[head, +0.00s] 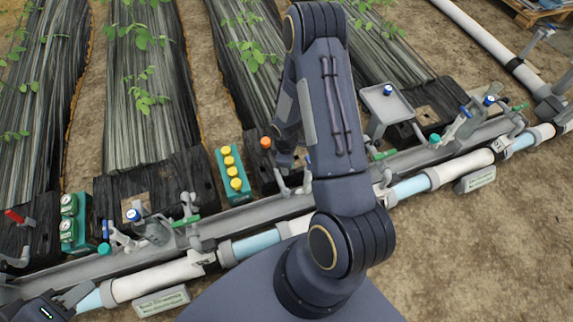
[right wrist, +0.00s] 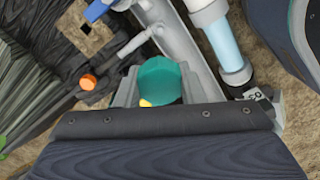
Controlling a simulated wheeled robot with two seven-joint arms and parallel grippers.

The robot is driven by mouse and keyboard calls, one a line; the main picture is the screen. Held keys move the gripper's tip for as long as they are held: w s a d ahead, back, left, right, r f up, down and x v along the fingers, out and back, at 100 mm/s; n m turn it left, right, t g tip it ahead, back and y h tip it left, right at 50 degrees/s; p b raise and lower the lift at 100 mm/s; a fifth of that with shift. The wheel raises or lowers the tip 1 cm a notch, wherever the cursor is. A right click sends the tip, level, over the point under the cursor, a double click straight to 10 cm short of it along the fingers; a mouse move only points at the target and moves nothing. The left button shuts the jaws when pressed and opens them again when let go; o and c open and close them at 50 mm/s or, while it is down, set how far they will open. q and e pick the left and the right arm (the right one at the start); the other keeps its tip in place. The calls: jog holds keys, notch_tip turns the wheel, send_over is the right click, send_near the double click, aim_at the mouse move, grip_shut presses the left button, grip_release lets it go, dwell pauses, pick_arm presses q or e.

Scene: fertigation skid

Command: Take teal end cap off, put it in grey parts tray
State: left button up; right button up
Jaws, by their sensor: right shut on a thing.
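The teal end cap (right wrist: 160,78) sits between the grey fingers of my right gripper (right wrist: 156,92), which is shut on it, in the right wrist view. Whether the cap is still on a pipe stub cannot be told. In the head view my right arm hides that cap. The grey parts tray (head: 402,112) is at the right of the arm in the head view, with a blue-topped piece in it. Two other teal caps show, one at left (head: 105,249) and one at right (head: 435,138). My left gripper (head: 72,297) is at the bottom left corner, partly cut off; its opening is unclear.
A green rack with yellow caps (head: 233,175) stands left of my right arm, beside an orange knob (head: 265,142). Green-framed gauges (head: 68,220) stand at far left. White pipe with clear sections (head: 262,241) runs along the grey channel. Bare soil lies at lower right.

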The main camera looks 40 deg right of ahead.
notch_tip(320, 180, up, 8)
jog(key=p, duration=0.5)
jog(key=shift+r, duration=0.25)
